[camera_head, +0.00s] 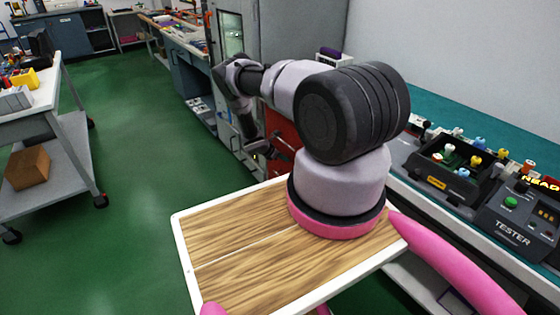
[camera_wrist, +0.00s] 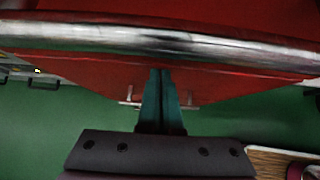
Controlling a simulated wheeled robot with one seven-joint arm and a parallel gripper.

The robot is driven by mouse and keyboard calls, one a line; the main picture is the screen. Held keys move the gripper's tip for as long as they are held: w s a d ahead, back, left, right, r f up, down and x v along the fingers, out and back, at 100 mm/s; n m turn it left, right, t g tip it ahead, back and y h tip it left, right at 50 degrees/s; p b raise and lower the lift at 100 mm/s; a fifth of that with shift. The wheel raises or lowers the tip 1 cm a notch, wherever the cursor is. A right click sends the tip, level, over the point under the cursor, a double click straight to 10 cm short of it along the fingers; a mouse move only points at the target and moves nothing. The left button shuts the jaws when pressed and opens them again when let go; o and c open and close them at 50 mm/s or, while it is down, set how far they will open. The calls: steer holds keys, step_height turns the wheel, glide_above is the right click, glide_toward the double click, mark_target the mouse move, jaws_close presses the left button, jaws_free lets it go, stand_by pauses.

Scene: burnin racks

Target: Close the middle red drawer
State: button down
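A red drawer front (camera_head: 284,126) shows in the head view beside the grey cabinet, partly hidden behind my arm. In the wrist view red panels (camera_wrist: 75,72) fill the upper part, crossed by a long silver bar (camera_wrist: 100,36). A smaller metal handle (camera_wrist: 130,98) shows lower down, its middle covered by my fingers. My gripper (camera_wrist: 161,74) has its two teal fingers side by side with no clear gap, shut and apparently empty. The fingertips lie just below the silver bar; contact is unclear. I cannot tell which drawer is the middle one or how far any is open.
A wooden-topped tray (camera_head: 240,235) lies below my arm. A teal-topped bench (camera_head: 460,125) on the right holds a black parts box (camera_head: 445,175) and a tester (camera_head: 515,215). A grey cart (camera_head: 75,150) stands at left. The green floor (camera_head: 135,200) between is clear.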

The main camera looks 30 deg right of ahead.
steer(key=shift+s+d, duration=0.15)
steer(key=shift+d, duration=0.15)
steer(key=a+f+v, duration=0.2)
steer(key=v, duration=1.1)
steer(key=shift+a, duration=0.2)
